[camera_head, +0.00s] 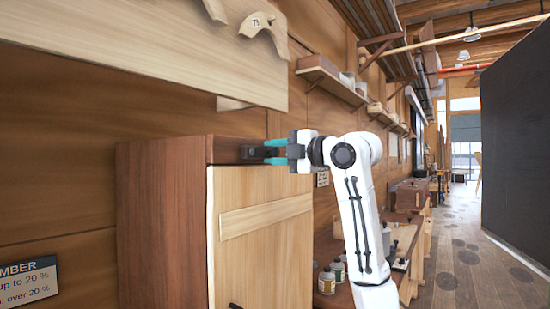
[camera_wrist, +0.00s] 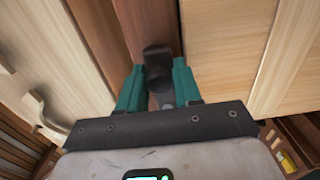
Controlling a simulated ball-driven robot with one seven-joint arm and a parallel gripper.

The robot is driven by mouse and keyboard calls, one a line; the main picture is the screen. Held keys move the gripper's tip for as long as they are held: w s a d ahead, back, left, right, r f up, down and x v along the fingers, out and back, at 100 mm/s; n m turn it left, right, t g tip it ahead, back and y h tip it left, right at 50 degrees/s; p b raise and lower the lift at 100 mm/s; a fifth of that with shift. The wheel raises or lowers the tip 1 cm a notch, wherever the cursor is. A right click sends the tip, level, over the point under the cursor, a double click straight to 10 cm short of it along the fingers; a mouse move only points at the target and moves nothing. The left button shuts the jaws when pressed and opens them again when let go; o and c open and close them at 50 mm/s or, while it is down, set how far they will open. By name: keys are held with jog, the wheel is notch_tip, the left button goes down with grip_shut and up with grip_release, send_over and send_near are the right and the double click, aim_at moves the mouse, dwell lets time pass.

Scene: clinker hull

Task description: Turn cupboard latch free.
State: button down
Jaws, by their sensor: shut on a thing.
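The cupboard (camera_head: 162,215) has a dark reddish-brown frame and a pale wooden door (camera_head: 262,250) with a plank across it. The dark latch (camera_head: 262,152) sits on the frame's top rail, just above the door. In the wrist view the latch (camera_wrist: 157,62) is a black piece on the brown rail, its lower end between my teal fingers. My gripper (camera_head: 276,152) reaches in from the right; in the wrist view my gripper (camera_wrist: 158,88) is shut on the latch. Part of the latch is hidden by the fingers. The door looks closed.
A pale timber board (camera_head: 160,50) overhangs the cupboard. Shelves (camera_head: 330,80) line the wall behind. Jars (camera_head: 327,283) stand on a low bench right of the cupboard. A dark panel (camera_head: 515,160) stands at the right, with open floor (camera_head: 455,250) before it.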

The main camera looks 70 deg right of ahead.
dwell(0.4)
jog(key=c, duration=1)
grip_release()
jog(key=shift+o, duration=0.2)
jog(key=b+v, duration=0.2)
jog(key=v, duration=0.8)
jog(key=shift+s+a, duration=0.2)
jog(key=shift+s, duration=0.15)
